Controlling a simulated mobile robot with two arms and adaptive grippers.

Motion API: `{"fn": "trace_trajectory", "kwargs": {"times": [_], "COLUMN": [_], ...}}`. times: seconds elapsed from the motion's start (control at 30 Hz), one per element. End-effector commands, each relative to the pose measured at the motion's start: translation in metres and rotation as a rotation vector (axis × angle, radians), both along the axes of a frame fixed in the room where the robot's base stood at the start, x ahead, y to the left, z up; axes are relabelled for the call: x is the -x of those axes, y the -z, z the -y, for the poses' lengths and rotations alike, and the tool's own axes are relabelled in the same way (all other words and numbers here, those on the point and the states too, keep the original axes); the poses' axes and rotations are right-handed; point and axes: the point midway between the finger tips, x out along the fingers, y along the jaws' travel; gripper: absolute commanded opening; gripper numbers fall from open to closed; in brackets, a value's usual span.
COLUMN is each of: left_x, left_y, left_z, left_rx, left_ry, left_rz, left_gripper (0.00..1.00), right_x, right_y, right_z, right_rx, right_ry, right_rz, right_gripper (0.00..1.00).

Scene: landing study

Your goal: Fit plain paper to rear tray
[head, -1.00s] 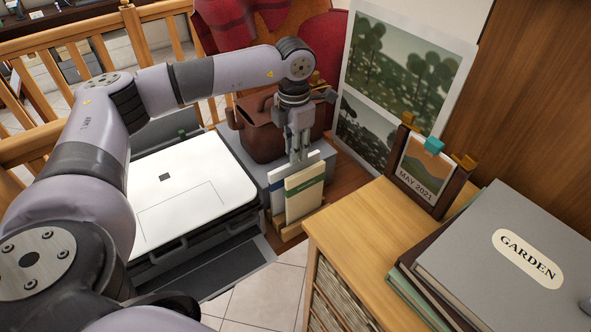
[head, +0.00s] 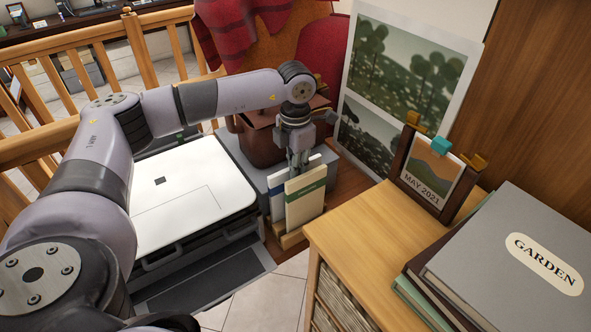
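The printer (head: 185,205) stands left of centre with a white lid. Its back edge, where a rear tray would sit, is mostly hidden behind my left arm; a dark strip (head: 165,141) shows there. Two upright paper packs stand in a small wooden holder (head: 290,238) right of the printer: a cream one with a green band (head: 306,199) in front and a white-and-blue one (head: 277,203) behind. My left gripper (head: 299,163) points down at the tops of the packs. Its fingertips are partly hidden by the cream pack, so its opening and any contact are unclear. My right gripper is out of view.
A wooden cabinet (head: 350,240) at the right carries a framed "MAY 2021" calendar (head: 433,175) and a stack of books topped by a grey "GARDEN" book (head: 510,255). A brown bag (head: 262,140) stands behind the packs. A wooden railing (head: 150,50) runs behind the printer.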

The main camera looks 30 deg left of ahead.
Motion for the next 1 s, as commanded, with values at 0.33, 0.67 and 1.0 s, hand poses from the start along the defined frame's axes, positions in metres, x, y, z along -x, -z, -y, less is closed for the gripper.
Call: {"fn": "trace_trajectory", "kwargs": {"times": [0.33, 0.67, 1.0], "left_x": [0.0, -0.001, 0.0], "left_y": [0.0, -0.009, -0.026], "left_z": [0.0, 0.0, 0.0], "left_rx": [-0.001, 0.0, 0.001], "left_ry": [0.0, 0.0, 0.0], "left_rz": [0.001, 0.002, 0.002], "left_gripper": [0.0, 0.0, 0.0], "right_x": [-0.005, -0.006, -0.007], "right_y": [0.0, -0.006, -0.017], "right_z": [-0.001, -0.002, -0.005], "right_rx": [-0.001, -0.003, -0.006], "right_ry": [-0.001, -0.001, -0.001], "right_rz": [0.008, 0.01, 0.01], "right_gripper": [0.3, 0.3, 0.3]}}
